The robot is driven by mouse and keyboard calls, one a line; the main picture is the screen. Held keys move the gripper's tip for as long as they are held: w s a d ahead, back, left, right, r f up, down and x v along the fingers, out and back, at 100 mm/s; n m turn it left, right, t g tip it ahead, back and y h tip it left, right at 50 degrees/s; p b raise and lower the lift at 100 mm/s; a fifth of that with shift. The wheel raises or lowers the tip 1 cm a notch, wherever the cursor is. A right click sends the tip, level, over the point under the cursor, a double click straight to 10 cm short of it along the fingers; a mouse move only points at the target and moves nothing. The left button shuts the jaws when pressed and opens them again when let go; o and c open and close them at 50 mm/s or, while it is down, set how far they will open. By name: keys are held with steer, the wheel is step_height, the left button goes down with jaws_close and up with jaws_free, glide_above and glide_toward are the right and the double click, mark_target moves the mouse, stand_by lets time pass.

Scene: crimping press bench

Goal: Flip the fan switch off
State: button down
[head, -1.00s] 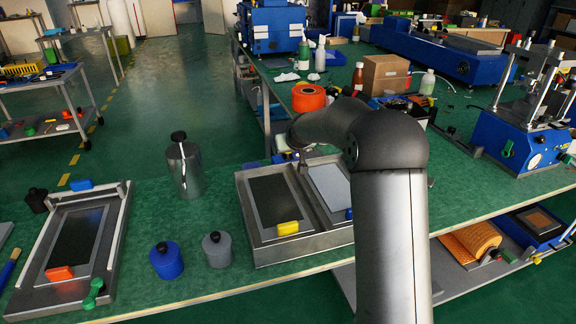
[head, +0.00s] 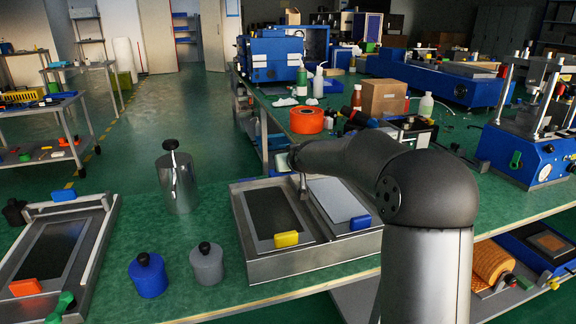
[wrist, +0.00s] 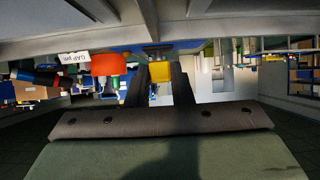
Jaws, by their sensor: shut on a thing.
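My gripper shows in the wrist view (wrist: 158,88), where two dark fingers stand on either side of a small yellow piece (wrist: 160,69) and are shut on it. A grey block stands just beyond the piece, against a pale grey surface. I cannot tell for sure whether the yellow piece is the fan switch. In the head view my forearm hides most of the gripper; its tip (head: 303,184) shows over the divider of the double metal tray (head: 262,273). No part there can be surely told as a fan switch.
A yellow block (head: 286,239) and a blue block (head: 360,222) sit on the tray's front. Blue (head: 148,277) and grey (head: 207,265) bottles and a steel canister (head: 178,183) stand left. An orange roll (head: 307,120) and cardboard box (head: 384,98) stand behind.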

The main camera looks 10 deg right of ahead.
steer(key=c, duration=1.3)
jaws_free()
steer(key=b+v, duration=1)
steer(key=v, duration=0.7)
steer(key=shift+s+r, duration=0.15)
